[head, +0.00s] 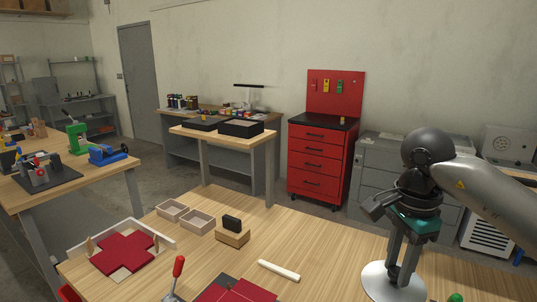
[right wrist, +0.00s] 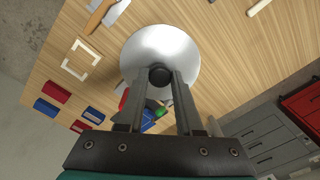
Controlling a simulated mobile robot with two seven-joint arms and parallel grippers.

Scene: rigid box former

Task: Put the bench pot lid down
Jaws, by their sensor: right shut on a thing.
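The pot lid is a pale round disc (head: 380,285) with a dark knob, at the bottom right of the head view. It also shows in the right wrist view as a silver-white disc (right wrist: 160,45) with a black knob (right wrist: 160,76). My right gripper (head: 402,280) is above the lid, with its fingers pointing down. In the right wrist view its fingers (right wrist: 160,82) are shut on the knob. The lid is over the wooden bench (head: 325,255); I cannot tell whether it touches it. My left gripper is not in view. No pot is clearly visible.
On the bench are a red cross-shaped piece (head: 125,252) in a pale tray, small wooden boxes (head: 197,222), a wooden block with a black top (head: 233,232), a white bar (head: 279,270) and a red-handled lever (head: 178,268). Bare wood lies left of the lid.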

